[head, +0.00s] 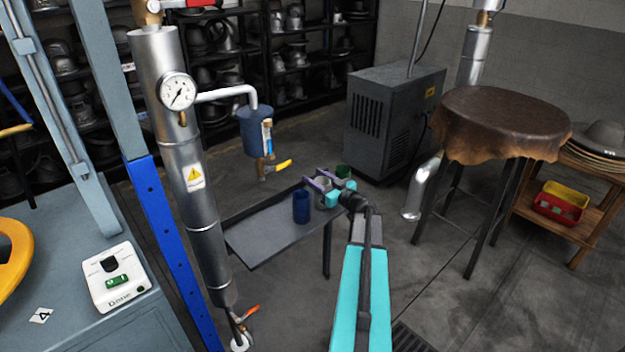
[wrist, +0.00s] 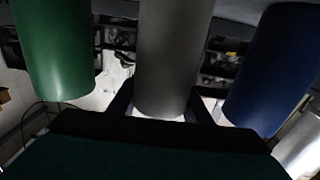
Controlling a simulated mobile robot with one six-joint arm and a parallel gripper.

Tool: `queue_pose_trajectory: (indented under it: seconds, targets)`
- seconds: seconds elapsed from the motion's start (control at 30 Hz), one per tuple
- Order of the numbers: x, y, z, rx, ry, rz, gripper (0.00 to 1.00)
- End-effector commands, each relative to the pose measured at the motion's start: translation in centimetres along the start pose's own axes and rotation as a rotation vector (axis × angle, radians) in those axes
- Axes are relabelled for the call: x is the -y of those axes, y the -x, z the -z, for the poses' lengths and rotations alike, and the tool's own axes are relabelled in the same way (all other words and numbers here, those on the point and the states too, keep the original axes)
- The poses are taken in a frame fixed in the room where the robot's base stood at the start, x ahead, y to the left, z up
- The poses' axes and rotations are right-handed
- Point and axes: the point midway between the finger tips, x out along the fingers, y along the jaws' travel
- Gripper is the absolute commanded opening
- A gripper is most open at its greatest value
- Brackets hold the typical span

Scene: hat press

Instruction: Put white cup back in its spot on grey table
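The white cup (head: 322,194) looks grey in the shade and is between the fingers of my gripper (head: 319,181), over the far right end of the grey table (head: 262,243). In the wrist view the cup (wrist: 167,60) fills the middle, with a dark finger against each side of it, so the gripper looks shut on it. Whether the cup's base touches the table is hidden. The blue cup (head: 301,207) stands on the near side of it and the green cup (head: 343,171) on the far side. The wrist view shows the green cup (wrist: 57,55) and blue cup (wrist: 268,70) apart from the fingers.
A steel pipe with a gauge (head: 177,90) and a blue vessel with a yellow-handled valve (head: 254,130) stand left of and behind the table. A grey cabinet (head: 385,125) is behind, and a leather-topped round stand (head: 500,115) is at right. The table's near left part is bare.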

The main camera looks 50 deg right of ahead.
Motion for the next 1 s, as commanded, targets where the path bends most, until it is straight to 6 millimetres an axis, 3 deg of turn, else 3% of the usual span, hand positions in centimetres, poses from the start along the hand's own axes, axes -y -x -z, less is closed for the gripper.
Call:
queue_pose_trajectory:
  seconds: [0.03, 0.1, 0.57, 0.77, 1.0]
  targets:
    - [0.0, 0.0, 0.0, 0.0, 0.0, 0.0, 0.51]
    - [0.0, 0.0, 0.0, 0.0, 0.0, 0.0, 0.63]
    - [0.0, 0.0, 0.3, 0.0, 0.001, 0.0, 0.63]
    - [0.0, 1.9, 0.3, 0.001, 0.0, -0.002, 0.63]
    - [0.1, 5.5, 0.3, 0.001, 0.0, -0.002, 0.63]
